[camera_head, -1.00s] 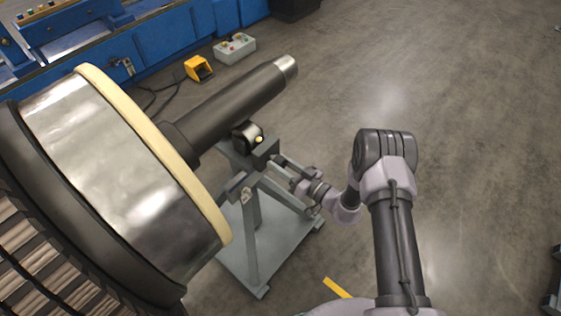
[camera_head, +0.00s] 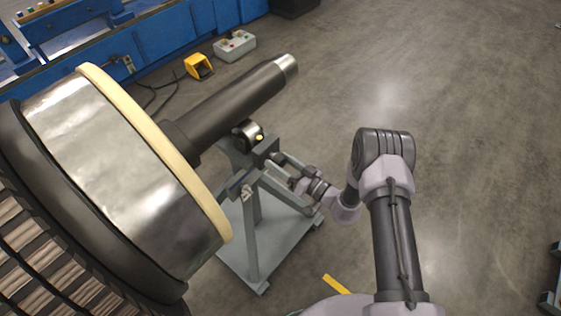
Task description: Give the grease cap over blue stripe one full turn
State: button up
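My arm reaches from the lower right to the rotor stand (camera_head: 252,235), which holds up the dark shaft (camera_head: 225,108) of a large rotor. My gripper (camera_head: 279,165) is at the upper part of the stand, close under the shaft and beside the roller (camera_head: 247,133). Its fingers are small and partly hidden, so I cannot tell whether they are open or shut, or touching anything. A small yellowish round piece (camera_head: 259,138) shows at the roller's end; I cannot tell whether it is a grease cap. No blue stripe can be made out on the stand.
The big rotor body (camera_head: 125,170) with its cream ring fills the left side. A yellow foot pedal (camera_head: 198,67) and a grey control box (camera_head: 234,46) lie on the floor near the blue machine (camera_head: 165,45). The floor at right is largely clear.

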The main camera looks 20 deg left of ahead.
jog(key=p+v, duration=0.2)
jog(key=v, duration=1.5)
jog(key=shift+d, duration=0.2)
jog(key=shift+s, duration=0.15)
